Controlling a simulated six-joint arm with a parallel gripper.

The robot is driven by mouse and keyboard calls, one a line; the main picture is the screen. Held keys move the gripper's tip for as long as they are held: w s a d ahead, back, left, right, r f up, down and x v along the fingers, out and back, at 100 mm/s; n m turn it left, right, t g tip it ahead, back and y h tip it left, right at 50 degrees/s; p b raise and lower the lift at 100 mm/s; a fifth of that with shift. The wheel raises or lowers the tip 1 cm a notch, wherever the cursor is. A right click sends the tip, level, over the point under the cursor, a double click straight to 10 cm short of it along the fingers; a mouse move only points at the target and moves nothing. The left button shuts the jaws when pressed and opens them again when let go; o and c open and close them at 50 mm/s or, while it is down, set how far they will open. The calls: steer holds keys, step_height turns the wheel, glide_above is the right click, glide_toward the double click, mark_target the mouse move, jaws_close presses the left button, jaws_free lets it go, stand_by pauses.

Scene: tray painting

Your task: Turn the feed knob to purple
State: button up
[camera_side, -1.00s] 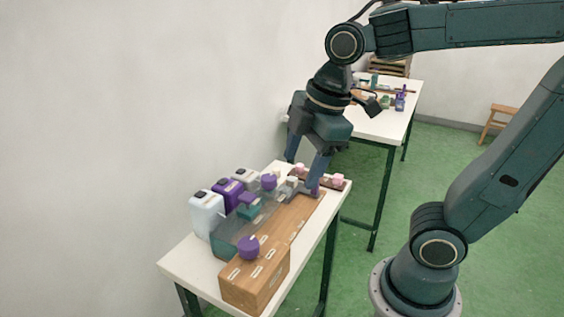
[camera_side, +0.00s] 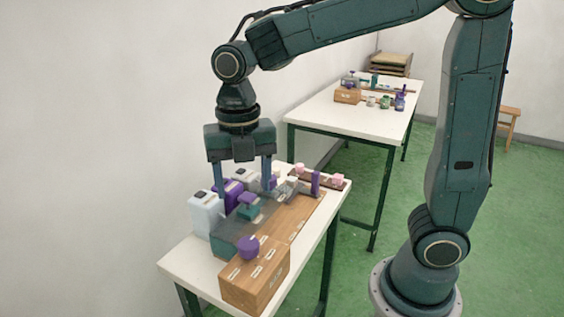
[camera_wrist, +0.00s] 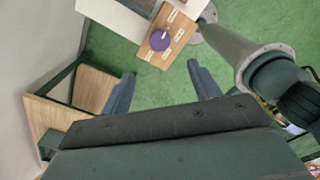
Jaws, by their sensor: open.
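The round purple knob (camera_side: 248,247), which looks like the feed knob, sits on top of the wooden box (camera_side: 256,283) at the front of the table. Small pale labels lie around it, too small to read. In the wrist view the knob (camera_wrist: 159,40) shows on the box's labelled face (camera_wrist: 175,30), beyond the fingertips. My gripper (camera_side: 244,192) points down with its fingers apart and nothing held. In the side view it is behind the knob and higher. My gripper (camera_wrist: 161,70) also looks open and empty in the wrist view. The knob's pointing direction cannot be told.
A white jug (camera_side: 206,214) and a purple jug (camera_side: 231,191) stand along the left. A teal block with a purple top (camera_side: 249,201) stands near my fingers. A second table (camera_side: 350,122) stands behind.

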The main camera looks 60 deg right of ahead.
mark_target(248, 243)
steer(key=shift+f, duration=0.2)
step_height(248, 243, down, 14)
steer(key=shift+r, duration=0.25)
stand_by(0.6)
steer(key=c, duration=1)
